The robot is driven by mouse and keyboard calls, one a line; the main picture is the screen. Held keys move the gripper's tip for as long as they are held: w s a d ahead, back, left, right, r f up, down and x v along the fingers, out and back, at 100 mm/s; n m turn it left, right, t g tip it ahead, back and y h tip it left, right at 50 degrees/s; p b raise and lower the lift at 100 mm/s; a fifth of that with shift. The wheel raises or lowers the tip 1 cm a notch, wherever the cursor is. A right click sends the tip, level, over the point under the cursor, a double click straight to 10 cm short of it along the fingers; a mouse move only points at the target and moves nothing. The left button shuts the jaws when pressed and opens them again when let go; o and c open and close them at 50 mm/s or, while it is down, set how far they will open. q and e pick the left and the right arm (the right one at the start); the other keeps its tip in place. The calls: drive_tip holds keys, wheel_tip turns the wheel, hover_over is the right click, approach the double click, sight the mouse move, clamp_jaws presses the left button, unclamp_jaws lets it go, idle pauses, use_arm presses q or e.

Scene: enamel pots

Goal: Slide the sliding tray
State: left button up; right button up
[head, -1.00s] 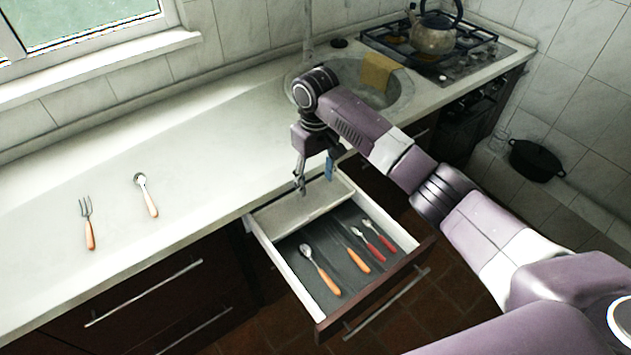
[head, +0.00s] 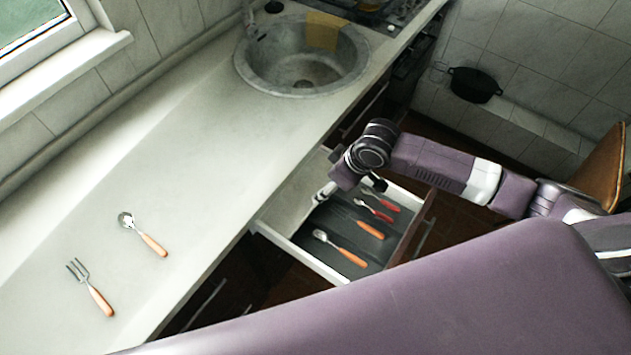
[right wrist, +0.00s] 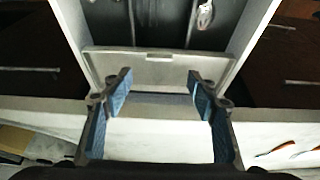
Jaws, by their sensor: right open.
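The sliding tray (head: 292,206) is a pale shallow insert at the counter end of the open drawer (head: 302,258). It also shows in the right wrist view (right wrist: 115,66), as a pale panel with a small notch. My right gripper (right wrist: 160,82) is open, with its blue-padded fingers spread above the tray area and nothing between them. In the head view the right gripper (head: 325,194) is over the tray's near end, and its wrist hides part of the tray. I cannot tell whether the fingers touch it. My left gripper is out of view.
Orange-handled cutlery (head: 350,255) and red-handled pieces lie in the drawer's dark section. A fork (head: 92,288) and a spoon (head: 143,234) lie on the counter (head: 190,190). The sink (head: 300,75) is beyond. My own large purple link fills the lower foreground.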

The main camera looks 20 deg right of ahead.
drive_tip(key=x, duration=0.7)
drive_tip(key=shift+s+d+f+p, duration=0.15)
drive_tip(key=shift+f+p, duration=0.2)
drive_tip(key=shift+p, duration=0.05)
drive_tip(key=shift+c, duration=0.7)
drive_tip(key=c, duration=0.5)
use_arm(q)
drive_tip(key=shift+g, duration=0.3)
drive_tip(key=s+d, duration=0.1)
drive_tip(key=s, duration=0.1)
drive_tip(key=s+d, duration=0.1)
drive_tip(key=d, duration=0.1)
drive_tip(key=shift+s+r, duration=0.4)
use_arm(e)
clamp_jaws()
